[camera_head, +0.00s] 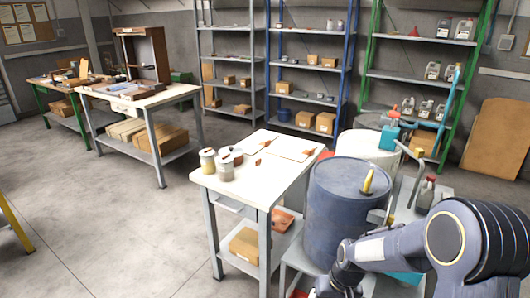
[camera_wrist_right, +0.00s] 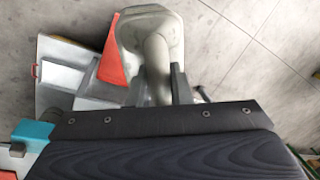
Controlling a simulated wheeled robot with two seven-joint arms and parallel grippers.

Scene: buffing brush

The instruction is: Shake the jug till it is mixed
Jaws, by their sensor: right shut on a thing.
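In the right wrist view a grey jug (camera_wrist_right: 150,30) shows at the top, with its pale handle running down between my fingers. My right gripper (camera_wrist_right: 157,84) is shut on this handle. In the head view my right arm reaches in from the lower right, and its hand end is cut off at the bottom edge. The held jug cannot be made out there. The inside of the jug is hidden. My left gripper is in neither view.
A blue drum (camera_head: 345,215) stands close beyond my right arm, with a white drum (camera_head: 368,150) behind it. A white-topped table (camera_head: 245,190) with several cans stands left of the blue drum. Shelves line the back wall. Open floor (camera_head: 120,235) lies at the left.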

